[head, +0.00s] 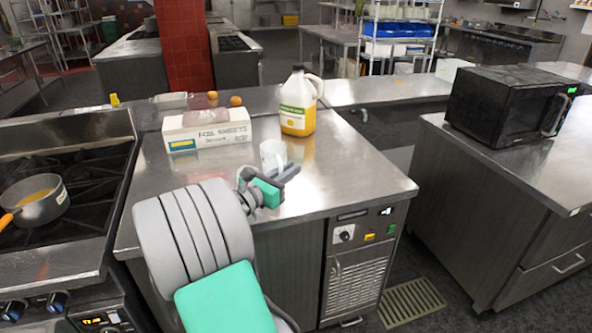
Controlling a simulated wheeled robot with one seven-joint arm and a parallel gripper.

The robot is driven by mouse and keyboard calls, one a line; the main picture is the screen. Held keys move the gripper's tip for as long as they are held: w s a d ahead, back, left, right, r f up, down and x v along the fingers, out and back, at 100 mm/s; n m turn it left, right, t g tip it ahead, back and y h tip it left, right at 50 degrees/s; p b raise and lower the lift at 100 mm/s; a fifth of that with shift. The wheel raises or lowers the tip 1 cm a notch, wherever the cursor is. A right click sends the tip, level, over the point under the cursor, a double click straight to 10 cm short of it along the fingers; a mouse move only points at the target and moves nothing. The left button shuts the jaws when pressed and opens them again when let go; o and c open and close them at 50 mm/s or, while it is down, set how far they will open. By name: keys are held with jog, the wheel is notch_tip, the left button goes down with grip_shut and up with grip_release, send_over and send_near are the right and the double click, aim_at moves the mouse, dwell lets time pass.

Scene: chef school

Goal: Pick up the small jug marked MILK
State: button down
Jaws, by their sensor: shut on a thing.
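The small white jug (271,152) is at my gripper (284,172), above the steel counter (345,185). The gripper is shut on it. The jug looks upright. My arm hides part of it, and no MILK marking can be read at this size. I cannot tell whether its base still touches the counter.
A large jug of yellow liquid (298,103) stands just behind, near a foil sheets box (207,131). Two orange round things (236,100) lie beyond the box. A stove with a pan (36,203) is at left. A microwave (510,105) sits on the right counter.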

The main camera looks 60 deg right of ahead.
jog(key=shift+a+r, duration=0.35)
jog(key=shift+a, duration=0.35)
jog(key=shift+a+r, duration=0.3)
jog(key=shift+a, duration=0.35)
